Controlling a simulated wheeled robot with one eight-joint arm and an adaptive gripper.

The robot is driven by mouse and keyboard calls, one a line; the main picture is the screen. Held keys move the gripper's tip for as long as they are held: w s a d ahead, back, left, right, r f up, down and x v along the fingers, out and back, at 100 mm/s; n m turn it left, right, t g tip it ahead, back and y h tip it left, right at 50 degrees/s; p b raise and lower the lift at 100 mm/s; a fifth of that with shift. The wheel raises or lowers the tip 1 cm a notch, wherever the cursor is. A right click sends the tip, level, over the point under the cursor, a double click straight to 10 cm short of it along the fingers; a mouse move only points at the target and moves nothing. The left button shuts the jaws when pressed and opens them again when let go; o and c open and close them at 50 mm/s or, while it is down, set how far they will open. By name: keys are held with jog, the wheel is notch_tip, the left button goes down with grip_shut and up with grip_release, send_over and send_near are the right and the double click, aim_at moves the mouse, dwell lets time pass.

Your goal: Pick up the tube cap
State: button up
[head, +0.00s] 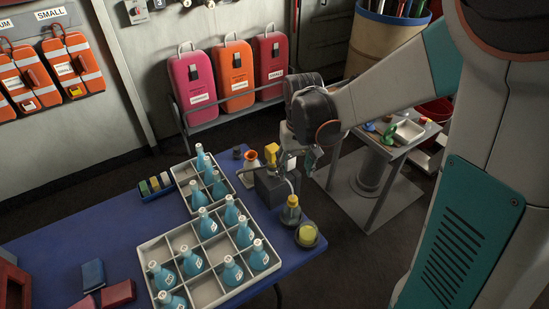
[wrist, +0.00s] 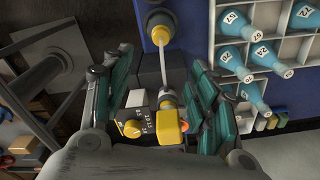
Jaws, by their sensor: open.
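The bottle also shows at the top of the wrist view (wrist: 158,22). A grey fitting (wrist: 167,95) sits at the tube's device end. I cannot tell for sure which of these ends is the tube cap. My gripper (head: 301,158) is over the device. In the wrist view its open, empty fingers (wrist: 158,75) stand on both sides of the device and tube. A yellow part (wrist: 170,125) and yellow knob (wrist: 131,128) lie between them.
A divided white tray (head: 207,289) holds several blue flasks on the blue table (head: 60,243). A grey side stand (head: 378,165) is right of the table.

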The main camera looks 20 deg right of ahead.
aim_at(293, 198)
jog(key=f+b, duration=0.1)
jog(key=f, duration=0.2)
jog(key=f+b, duration=0.1)
jog(key=f, duration=0.2)
jog(key=f+b, duration=0.1)
jog(key=f, duration=0.2)
jog(key=shift+w+f, duration=0.25)
jog(key=shift+f, duration=0.1)
jog(key=shift+s+f+b, duration=0.2)
jog(key=shift+f+b, duration=0.45)
jog(key=shift+f, duration=0.75)
jog(key=shift+s+f+b, duration=0.15)
jog(key=shift+f+b, duration=0.5)
jog(key=shift+f, duration=0.7)
jog(key=shift+r, duration=0.1)
jog(key=c, duration=0.9)
